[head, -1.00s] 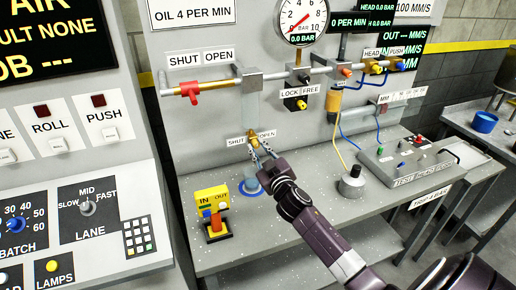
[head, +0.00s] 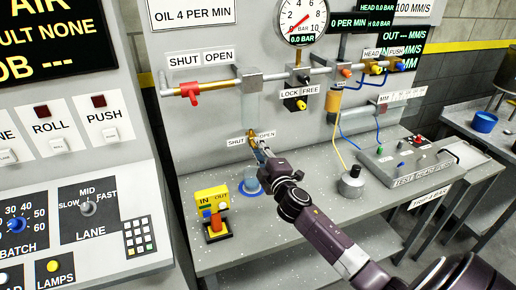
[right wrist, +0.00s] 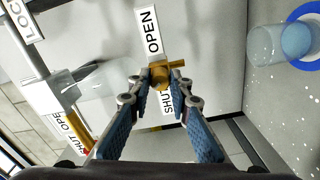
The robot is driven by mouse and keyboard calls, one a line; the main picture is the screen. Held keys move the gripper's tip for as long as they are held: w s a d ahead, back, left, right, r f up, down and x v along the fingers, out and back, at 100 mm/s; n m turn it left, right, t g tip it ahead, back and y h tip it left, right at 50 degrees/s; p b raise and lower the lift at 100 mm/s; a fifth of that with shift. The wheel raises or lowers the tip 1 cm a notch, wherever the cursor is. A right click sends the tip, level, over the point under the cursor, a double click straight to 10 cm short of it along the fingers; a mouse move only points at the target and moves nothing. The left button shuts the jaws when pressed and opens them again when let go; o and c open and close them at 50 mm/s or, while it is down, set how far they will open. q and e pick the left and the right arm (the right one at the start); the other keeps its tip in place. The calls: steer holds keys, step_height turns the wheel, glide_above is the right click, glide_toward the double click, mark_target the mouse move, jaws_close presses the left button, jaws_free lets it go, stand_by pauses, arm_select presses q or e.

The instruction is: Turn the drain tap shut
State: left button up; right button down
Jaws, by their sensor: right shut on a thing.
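The small brass drain tap (head: 252,136) sticks out of the grey panel between a SHUT label (head: 236,142) on its left and an OPEN label (head: 267,134) on its right. My right gripper (head: 260,149) is at the tap, its arm coming up from the lower right. In the right wrist view the blue-padded fingers (right wrist: 160,85) close from both sides on the brass tap (right wrist: 161,73), and a brass stub points right. The fingertips partly hide the tap's handle, so its exact angle is hard to tell. My left gripper is out of view.
A clear cup with a blue base (head: 250,187) stands on the bench below the tap. A yellow IN/OUT box (head: 212,200) is to its left. A red-handled tap (head: 190,92) and pipes are above.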

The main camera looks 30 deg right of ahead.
steer(key=shift+f+n, duration=0.1)
steer(key=shift+n, duration=0.4)
steer(key=c, duration=1.8)
jaws_free()
steer(key=shift+o, duration=0.2)
steer(key=shift+s, duration=0.1)
steer(key=v, duration=1.2)
